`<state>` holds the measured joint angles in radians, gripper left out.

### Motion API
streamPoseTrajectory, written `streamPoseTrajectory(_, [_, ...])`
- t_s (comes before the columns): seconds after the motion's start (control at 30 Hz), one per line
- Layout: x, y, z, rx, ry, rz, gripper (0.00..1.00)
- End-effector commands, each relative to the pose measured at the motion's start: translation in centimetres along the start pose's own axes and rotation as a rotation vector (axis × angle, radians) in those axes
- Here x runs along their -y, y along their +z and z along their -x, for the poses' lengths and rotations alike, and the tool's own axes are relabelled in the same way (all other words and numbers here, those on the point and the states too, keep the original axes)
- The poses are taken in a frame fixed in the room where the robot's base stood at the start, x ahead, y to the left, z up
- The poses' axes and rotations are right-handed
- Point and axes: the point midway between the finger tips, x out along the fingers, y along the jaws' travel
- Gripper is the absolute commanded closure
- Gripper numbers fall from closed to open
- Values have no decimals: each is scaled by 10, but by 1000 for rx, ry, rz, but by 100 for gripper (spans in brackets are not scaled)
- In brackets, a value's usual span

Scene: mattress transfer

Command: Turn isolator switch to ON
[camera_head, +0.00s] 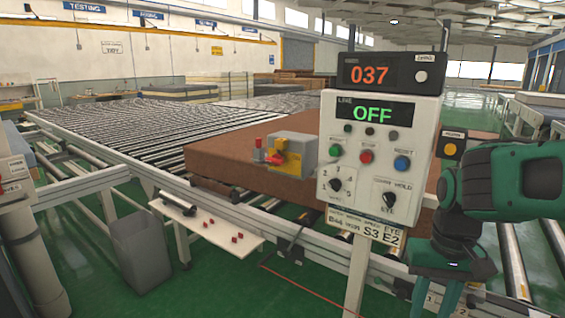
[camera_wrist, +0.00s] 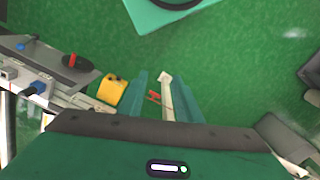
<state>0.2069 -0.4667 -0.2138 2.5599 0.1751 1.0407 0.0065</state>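A grey box (camera_head: 312,140) with a yellow plate and red parts (camera_head: 272,153) stands left of the control panel and looks like the isolator switch. Its setting is too small to read. In the wrist view a red handle on a black disc (camera_wrist: 75,62) sits at the left; I cannot tell whether it is the same switch. The control panel (camera_head: 328,195) shows OFF in green on its display. My gripper (camera_head: 452,300) is low at the right of the panel, its fingertips cut off in the head view. In the wrist view its fingers (camera_wrist: 161,90) are apart.
The panel has several buttons and two black knobs (camera_head: 389,199). A white shelf (camera_head: 220,228) juts out below. Green floor is open in front.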

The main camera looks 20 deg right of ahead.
Motion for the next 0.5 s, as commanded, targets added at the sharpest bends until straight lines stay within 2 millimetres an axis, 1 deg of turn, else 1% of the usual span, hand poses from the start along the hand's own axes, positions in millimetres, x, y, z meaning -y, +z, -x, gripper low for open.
streamPoseTrajectory(0.23, [0, 0, 0, 0, 0, 0, 69])
streamPoseTrajectory(0.27, [0, 0, 0, 0, 0, 0, 62])
streamPoseTrajectory(0.3, [-1, 2, 1, -4, -1, 5, 52])
streamPoseTrajectory(0.33, [-3, 6, 4, -15, -5, 13, 45])
streamPoseTrajectory(0.37, [-2, 5, 5, -25, -5, 26, 38])
streamPoseTrajectory(0.4, [3, -1, 6, -41, -3, 53, 31])
streamPoseTrajectory(0.47, [13, -18, 7, -78, 2, 116, 31])
streamPoseTrajectory(0.5, [25, -32, 8, -109, 6, 174, 31])
